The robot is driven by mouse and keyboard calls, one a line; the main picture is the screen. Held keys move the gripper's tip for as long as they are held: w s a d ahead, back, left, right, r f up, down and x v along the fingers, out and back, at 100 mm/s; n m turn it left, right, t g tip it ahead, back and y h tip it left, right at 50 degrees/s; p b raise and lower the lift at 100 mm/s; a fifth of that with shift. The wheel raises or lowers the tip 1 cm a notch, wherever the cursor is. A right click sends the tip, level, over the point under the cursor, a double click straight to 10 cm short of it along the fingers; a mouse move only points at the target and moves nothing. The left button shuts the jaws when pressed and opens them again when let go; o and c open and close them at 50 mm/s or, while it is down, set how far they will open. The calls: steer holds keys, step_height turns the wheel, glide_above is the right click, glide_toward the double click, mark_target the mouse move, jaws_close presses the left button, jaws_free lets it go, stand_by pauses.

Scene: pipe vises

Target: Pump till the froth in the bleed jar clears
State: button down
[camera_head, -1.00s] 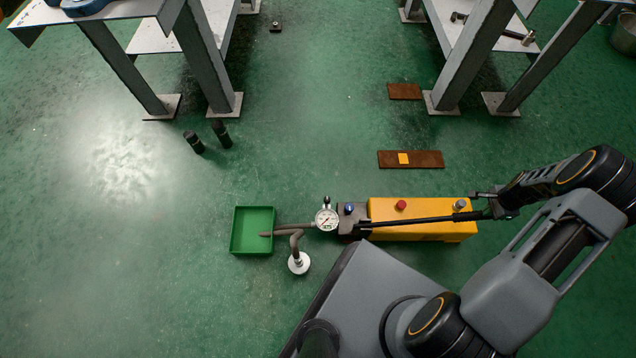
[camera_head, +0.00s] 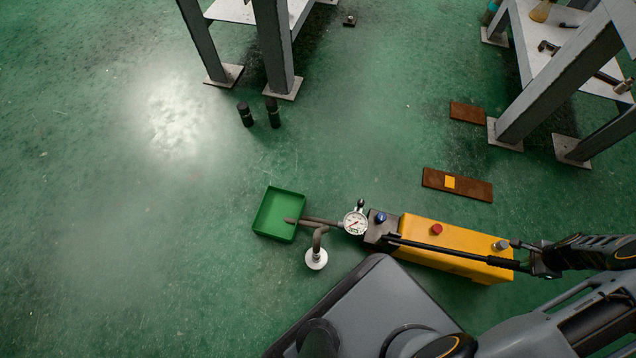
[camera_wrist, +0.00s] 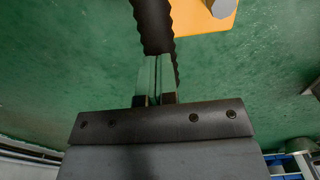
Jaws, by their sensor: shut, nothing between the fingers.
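The yellow hand pump (camera_head: 460,243) lies on the green floor, with a black lever (camera_head: 440,250) along it. My gripper (camera_head: 532,264) is at the lever's right end. In the wrist view the fingers (camera_wrist: 157,78) are shut with nothing between them, close to the black ribbed grip (camera_wrist: 152,25); whether they touch it I cannot tell. A pressure gauge (camera_head: 355,222) sits at the pump's left end. A hose (camera_head: 318,240) bends down to a round white-topped piece (camera_head: 316,260). I cannot tell whether this is the bleed jar, and no froth can be made out.
A green tray (camera_head: 278,214) holds another hose end. Two dark cylinders (camera_head: 259,114) stand behind it. Rusty plates (camera_head: 470,189) lie behind the pump. Bench legs (camera_head: 550,85) stand at the back right; an amber vessel (camera_head: 541,11) is on the shelf there. The left floor is clear.

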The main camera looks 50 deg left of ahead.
steer(key=shift+w+d+f+b, duration=0.2)
steer(key=shift+f+b, duration=0.55)
steer(key=shift+f, duration=0.25)
steer(key=shift+w+d+f+b, duration=0.1)
steer(key=shift+d+f+b, duration=0.1)
steer(key=shift+f+b, duration=0.65)
steer(key=shift+f, duration=0.2)
step_height(320, 180, down, 2)
steer(key=shift+f+b, duration=0.25)
steer(key=shift+b, duration=0.8)
steer(key=shift+d+f, duration=0.15)
steer(key=shift+f, duration=0.8)
